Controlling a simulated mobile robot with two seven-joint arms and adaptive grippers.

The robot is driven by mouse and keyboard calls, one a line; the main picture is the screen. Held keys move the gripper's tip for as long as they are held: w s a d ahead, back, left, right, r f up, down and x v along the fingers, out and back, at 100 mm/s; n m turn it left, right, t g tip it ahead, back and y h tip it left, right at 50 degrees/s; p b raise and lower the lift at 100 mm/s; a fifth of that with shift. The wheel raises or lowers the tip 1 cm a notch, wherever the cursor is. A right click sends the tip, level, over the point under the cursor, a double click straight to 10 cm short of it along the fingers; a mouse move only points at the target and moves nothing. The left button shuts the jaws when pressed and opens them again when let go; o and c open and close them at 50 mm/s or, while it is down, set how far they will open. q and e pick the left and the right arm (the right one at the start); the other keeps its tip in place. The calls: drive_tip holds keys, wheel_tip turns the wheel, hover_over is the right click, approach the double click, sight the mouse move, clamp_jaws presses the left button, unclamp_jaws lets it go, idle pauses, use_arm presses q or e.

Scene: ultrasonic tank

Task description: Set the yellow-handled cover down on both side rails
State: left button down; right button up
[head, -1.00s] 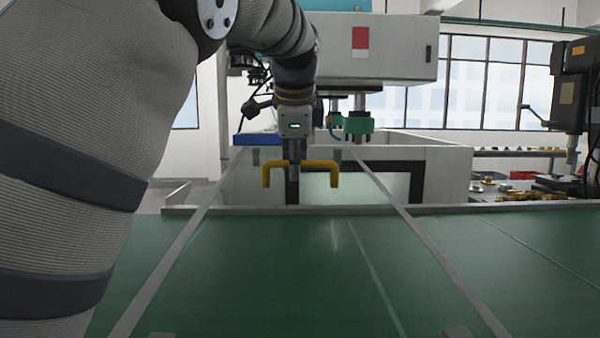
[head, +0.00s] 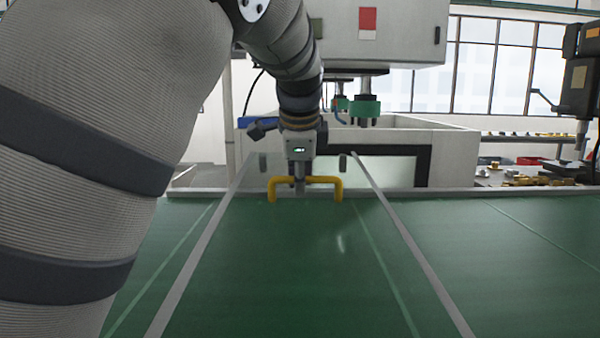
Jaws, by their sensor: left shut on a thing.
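The yellow handle (head: 325,181) of the cover is in the middle of the head view. My left gripper (head: 299,178) points down from above and is shut on its middle. The cover's body looks like a clear pane, hard to make out against the green surface below. Two long pale strips, left (head: 205,238) and right (head: 405,238), run from the near edge to beyond the handle; I cannot tell if they are side rails or cover edges. Contact between cover and rails cannot be judged. My right gripper is not in view.
A green surface (head: 520,260) fills the foreground, with a pale ledge (head: 450,192) across its far side. Behind stands a white tank (head: 455,155) under an overhead machine (head: 400,35). Another dark machine (head: 580,75) is at right. My left arm blocks the left side.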

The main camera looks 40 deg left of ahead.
sight(299, 202)
use_arm(q)
drive_tip(key=shift+s+r, duration=0.1)
drive_tip(key=shift+r, duration=0.1)
drive_tip(key=shift+s+d, duration=0.3)
drive_tip(key=shift+s, duration=0.05)
drive_tip(key=shift+f, duration=1.55)
idle(1.4)
drive_tip(key=c, duration=1.6)
unclamp_jaws()
drive_tip(key=shift+f, duration=0.1)
drive_tip(key=shift+o, duration=0.2)
drive_tip(key=shift+f, duration=0.15)
drive_tip(key=v, duration=1.2)
